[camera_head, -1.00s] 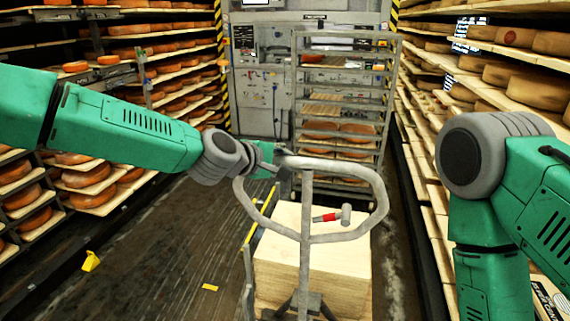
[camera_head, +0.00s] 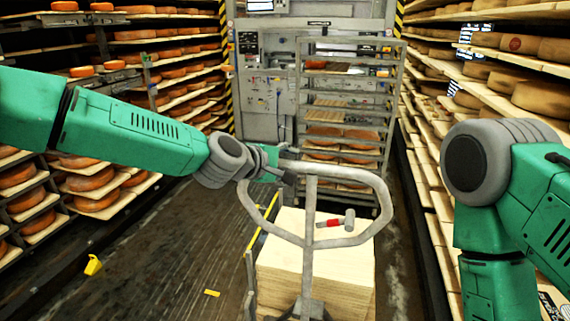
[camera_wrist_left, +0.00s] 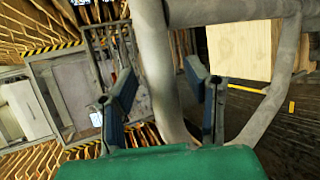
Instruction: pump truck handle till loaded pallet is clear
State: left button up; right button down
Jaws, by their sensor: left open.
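The truck handle (camera_head: 373,184) is a grey metal loop on an upright shaft in the middle of the head view. My left gripper (camera_head: 284,172) is at the upper left of the loop. In the left wrist view the handle's tube (camera_wrist_left: 158,75) passes between the spread fingers of my left gripper (camera_wrist_left: 166,90), which is open. I cannot tell whether a finger touches the tube. The loaded pallet shows as a pale wooden stack (camera_head: 300,272) behind the shaft; its underside is hidden. My right arm shows at the right, its gripper out of view.
A red-handled hammer (camera_head: 340,221) lies on the stack. A wheeled rack (camera_head: 345,112) with cheeses stands behind it. Shelves of cheese wheels line both sides. A yellow object (camera_head: 93,265) lies on the floor at left. The left aisle floor (camera_head: 165,250) is mostly clear.

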pick_arm(q)
jog(key=v, duration=1.2)
pick_arm(e)
jog(key=shift+s+a, duration=0.1)
pick_arm(q)
jog(key=shift+d, duration=0.1)
jog(key=shift+f, duration=0.1)
pick_arm(e)
jog(key=shift+f, duration=0.1)
dwell(0.4)
